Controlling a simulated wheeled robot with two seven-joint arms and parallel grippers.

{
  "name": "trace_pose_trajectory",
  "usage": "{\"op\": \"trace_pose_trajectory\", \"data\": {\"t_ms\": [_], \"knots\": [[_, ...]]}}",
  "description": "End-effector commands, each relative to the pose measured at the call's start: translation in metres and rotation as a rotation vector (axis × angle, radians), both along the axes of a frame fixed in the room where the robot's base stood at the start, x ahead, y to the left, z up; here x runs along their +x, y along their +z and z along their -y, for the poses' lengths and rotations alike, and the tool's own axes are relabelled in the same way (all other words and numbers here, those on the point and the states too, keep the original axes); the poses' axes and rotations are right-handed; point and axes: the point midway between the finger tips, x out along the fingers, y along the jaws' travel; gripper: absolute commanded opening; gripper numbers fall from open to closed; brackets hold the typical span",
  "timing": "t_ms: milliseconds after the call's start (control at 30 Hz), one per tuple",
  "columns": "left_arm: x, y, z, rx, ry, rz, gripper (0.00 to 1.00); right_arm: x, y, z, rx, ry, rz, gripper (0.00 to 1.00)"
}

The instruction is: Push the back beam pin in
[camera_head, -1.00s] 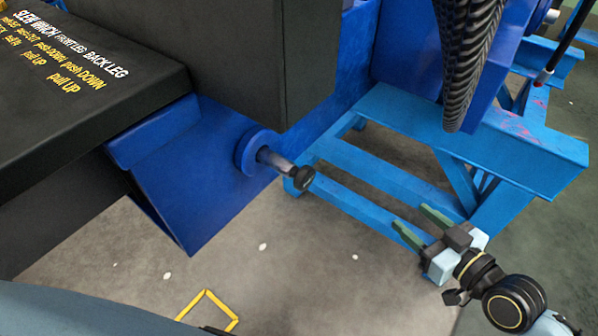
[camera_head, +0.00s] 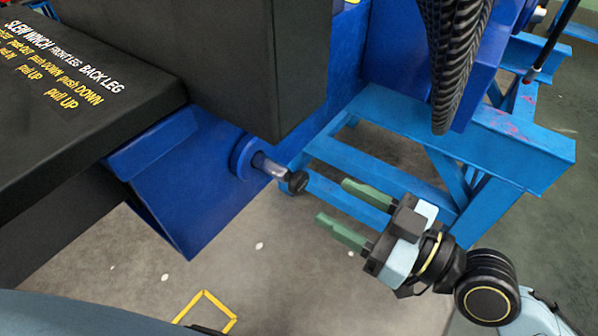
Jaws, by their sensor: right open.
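The back beam pin (camera_head: 271,166) is a grey metal rod with a dark knob at its end. It sticks out to the lower right from a round blue collar (camera_head: 241,156) on the blue beam (camera_head: 178,185). My right gripper (camera_head: 343,210) is open, with two green fingers pointing left toward the pin's knob. It is to the right of the knob and a little lower in the picture, apart from it, with nothing between its fingers. My left gripper does not show.
A black panel with white and yellow lettering (camera_head: 70,75) is at upper left. A dark box (camera_head: 225,70) overhangs the pin. A light blue stand (camera_head: 480,140) is behind my right gripper. Grey floor (camera_head: 270,270) with yellow tape lies below.

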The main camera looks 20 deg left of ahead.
Motion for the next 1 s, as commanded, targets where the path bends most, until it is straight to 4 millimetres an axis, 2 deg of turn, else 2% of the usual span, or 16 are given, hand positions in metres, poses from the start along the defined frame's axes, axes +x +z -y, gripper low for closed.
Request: {"op": "trace_pose_trajectory", "data": {"t_ms": [300, 500, 700, 967, 1000], "knots": [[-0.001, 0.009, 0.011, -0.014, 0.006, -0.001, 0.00, 0.017, 0.001, -0.047, 0.002, 0.000, 0.000, 0.54], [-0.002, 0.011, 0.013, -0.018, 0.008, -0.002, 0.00, 0.025, 0.000, -0.069, 0.000, -0.001, -0.001, 0.54], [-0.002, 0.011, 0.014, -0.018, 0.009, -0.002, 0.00, 0.029, 0.000, -0.077, -0.001, -0.001, 0.001, 0.54], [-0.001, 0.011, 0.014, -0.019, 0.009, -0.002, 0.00, 0.029, -0.001, -0.078, -0.002, -0.001, 0.000, 0.54], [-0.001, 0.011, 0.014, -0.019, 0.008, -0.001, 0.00, 0.029, -0.001, -0.078, -0.002, -0.001, 0.000, 0.50]]}}
